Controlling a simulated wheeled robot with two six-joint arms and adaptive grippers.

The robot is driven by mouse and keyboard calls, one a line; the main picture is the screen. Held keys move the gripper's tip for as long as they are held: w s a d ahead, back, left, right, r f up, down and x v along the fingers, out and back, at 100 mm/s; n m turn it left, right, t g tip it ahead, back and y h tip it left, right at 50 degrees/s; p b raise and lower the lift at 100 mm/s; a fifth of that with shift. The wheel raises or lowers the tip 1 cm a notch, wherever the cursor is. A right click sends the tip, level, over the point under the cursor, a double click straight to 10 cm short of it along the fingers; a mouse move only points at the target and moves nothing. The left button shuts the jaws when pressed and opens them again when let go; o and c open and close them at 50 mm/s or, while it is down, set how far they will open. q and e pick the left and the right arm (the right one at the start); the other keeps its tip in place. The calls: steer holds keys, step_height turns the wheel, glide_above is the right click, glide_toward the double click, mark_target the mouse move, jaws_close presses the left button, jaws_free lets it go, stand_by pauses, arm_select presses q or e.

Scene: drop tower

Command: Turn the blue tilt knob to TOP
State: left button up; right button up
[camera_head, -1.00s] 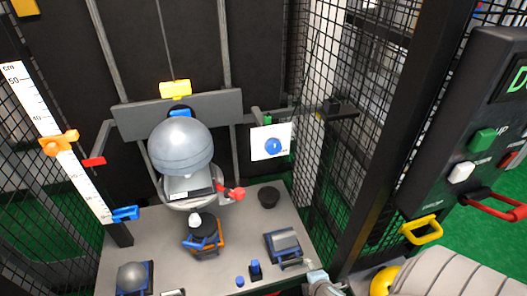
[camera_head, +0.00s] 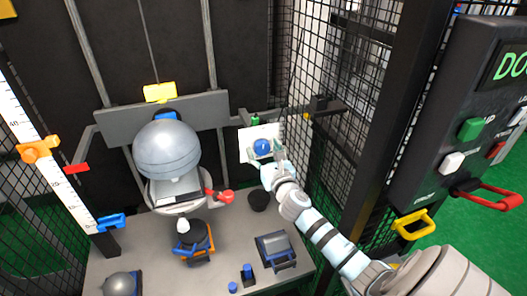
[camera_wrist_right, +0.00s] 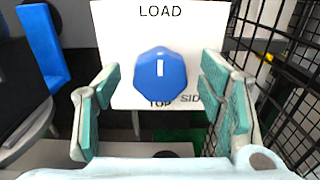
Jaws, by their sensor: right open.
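The blue tilt knob (camera_head: 262,148) sits on a white plate (camera_head: 246,138) at the right of the tower. In the right wrist view the knob (camera_wrist_right: 160,75) is a faceted blue disc with a white mark standing upright. The plate (camera_wrist_right: 116,40) reads LOAD above the knob, TOP below it and SIDE at lower right. I cannot tell which end of the mark is the pointer. My right gripper (camera_head: 264,158) is open in front of the knob. Its green-padded fingers (camera_wrist_right: 160,98) stand either side of the knob, apart from it. My left gripper is not in view.
A large grey ball (camera_head: 167,149) rests in a cradle left of the knob. A red knob (camera_head: 227,197) sticks out below it. Black mesh (camera_head: 340,130) stands close to the right of the knob. A control box (camera_head: 455,130) is at far right. Small parts stand on the grey table (camera_head: 215,272).

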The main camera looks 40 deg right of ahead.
steer(key=shift+w+d, duration=0.1)
steer(key=shift+w, duration=0.2)
steer(key=shift+c, duration=0.2)
steer(key=c, duration=1.1)
